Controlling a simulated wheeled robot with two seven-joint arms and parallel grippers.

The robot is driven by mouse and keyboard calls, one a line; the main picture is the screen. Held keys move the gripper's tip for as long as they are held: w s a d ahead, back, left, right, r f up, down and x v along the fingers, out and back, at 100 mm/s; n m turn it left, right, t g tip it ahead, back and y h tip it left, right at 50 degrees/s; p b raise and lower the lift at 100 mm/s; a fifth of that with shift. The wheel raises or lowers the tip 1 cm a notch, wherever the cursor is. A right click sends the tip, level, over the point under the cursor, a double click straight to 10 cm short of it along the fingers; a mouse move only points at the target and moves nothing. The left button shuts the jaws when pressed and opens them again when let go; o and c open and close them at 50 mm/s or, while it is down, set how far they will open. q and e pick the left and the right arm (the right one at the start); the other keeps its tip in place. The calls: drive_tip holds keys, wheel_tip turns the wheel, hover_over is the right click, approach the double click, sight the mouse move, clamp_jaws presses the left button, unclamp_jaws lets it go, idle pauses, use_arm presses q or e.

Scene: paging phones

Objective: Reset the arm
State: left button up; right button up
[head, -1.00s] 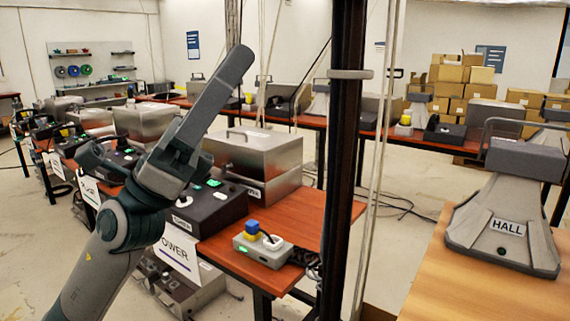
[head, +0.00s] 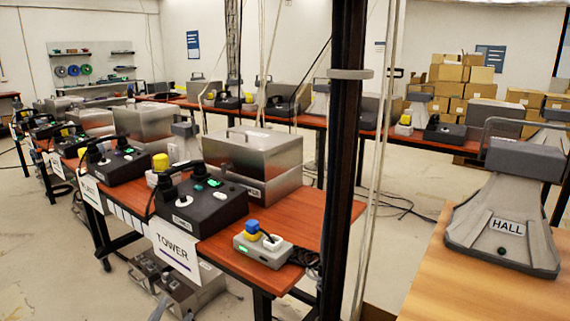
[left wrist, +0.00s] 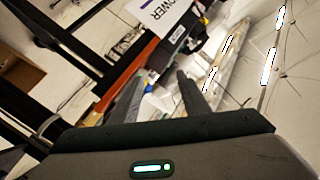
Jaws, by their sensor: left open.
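My left arm is out of the main part of the head view. Only a grey sliver at the bottom edge, beside the metal case under the table, may be its tip. The left wrist view shows my left gripper (left wrist: 158,92) with two dark fingers apart and nothing between them. The white TOWER sign (left wrist: 160,14) and the table edge show beyond it, tilted in that view. My right gripper is in neither view.
The red-brown table (head: 238,262) carries the dark TOWER phone box (head: 203,208), a grey box with a blue and yellow knob (head: 252,226) and a steel case (head: 262,150). A black post (head: 345,160) stands in front. A HALL unit (head: 505,215) stands on the right table.

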use_arm(q)
drive_tip(key=s+f+n+g, duration=0.3)
drive_tip(key=s+f+g, duration=0.4)
drive_tip(key=s+f, duration=0.9)
drive_tip(key=s+d+f+n+g+h, duration=0.1)
drive_tip(key=s+f+n+g+h, duration=0.15)
drive_tip(key=s+f+g, duration=0.75)
drive_tip(key=s+d+f+t+p, duration=0.1)
drive_tip(key=f+t+p, duration=0.2)
drive_tip(key=f, duration=0.9)
drive_tip(key=s+d+f+t+p, duration=0.2)
drive_tip(key=f+p, duration=0.4)
drive_tip(key=f, duration=0.7)
drive_tip(key=shift+s+d+t+p, duration=0.2)
drive_tip(key=shift+s+t+p, duration=0.1)
drive_tip(key=shift+t+p, duration=0.15)
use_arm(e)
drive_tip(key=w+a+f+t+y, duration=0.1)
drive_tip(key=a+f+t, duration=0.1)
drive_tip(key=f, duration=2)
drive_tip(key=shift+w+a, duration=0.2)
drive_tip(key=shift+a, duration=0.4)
